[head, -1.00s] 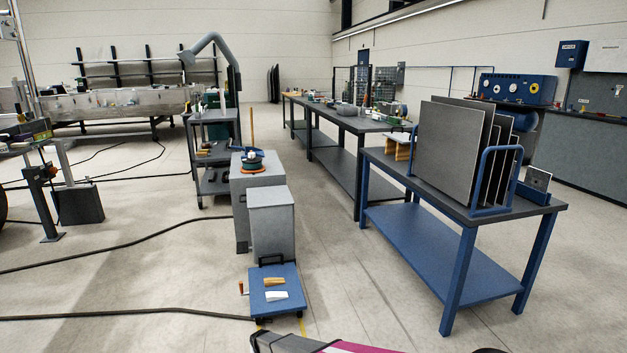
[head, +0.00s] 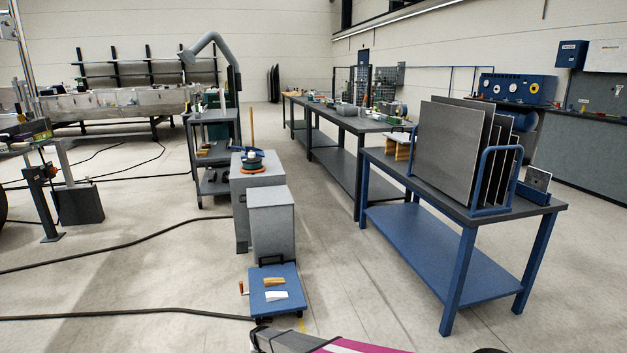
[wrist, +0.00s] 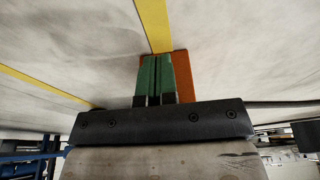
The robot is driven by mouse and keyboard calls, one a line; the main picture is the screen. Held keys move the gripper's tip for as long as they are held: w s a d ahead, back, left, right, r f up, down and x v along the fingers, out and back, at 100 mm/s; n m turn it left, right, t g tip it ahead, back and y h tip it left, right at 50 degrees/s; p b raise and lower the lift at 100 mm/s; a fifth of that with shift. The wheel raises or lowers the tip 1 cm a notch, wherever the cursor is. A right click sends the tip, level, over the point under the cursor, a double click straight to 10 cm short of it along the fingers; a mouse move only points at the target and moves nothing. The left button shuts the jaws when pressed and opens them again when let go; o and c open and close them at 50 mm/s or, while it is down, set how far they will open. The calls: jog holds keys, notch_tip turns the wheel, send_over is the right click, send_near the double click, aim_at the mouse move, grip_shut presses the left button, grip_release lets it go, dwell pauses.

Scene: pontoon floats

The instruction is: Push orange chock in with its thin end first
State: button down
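In the wrist view my gripper (wrist: 158,60) shows as two green fingers side by side. They look closed together, with only thin dark lines between them and no object seen in the gap. The orange chock (wrist: 184,70) lies beyond the fingers, showing mostly to their right, with a sliver at their left. The fingers hide its middle. I cannot tell whether they touch it, or which of its ends is thin. In the head view neither the fingers nor the chock can be made out; only part of my arm shows at the bottom edge.
A yellow floor stripe (wrist: 153,22) runs up from the chock; another (wrist: 42,84) lies to the left. In the head view a blue platform (head: 288,299) carries small pale blocks, a grey bin (head: 272,225) stands behind it, and a blue-legged bench (head: 440,270) stands right.

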jog(key=shift+w+a, duration=0.25)
jog(key=shift+w, duration=0.8)
jog(key=shift+w+a, duration=0.25)
jog(key=shift+w, duration=0.8)
jog(key=shift+s, duration=0.15)
jog(key=shift+s+d, duration=0.2)
jog(key=shift+s, duration=0.6)
jog(key=shift+s+d, duration=0.2)
jog(key=shift+s, duration=0.6)
jog(key=shift+s+d, duration=0.2)
jog(key=shift+s, duration=0.6)
jog(key=s+r, duration=0.2)
jog(key=r, duration=0.1)
jog(key=s+r, duration=0.1)
jog(key=r, duration=0.1)
jog(key=shift+d, duration=0.35)
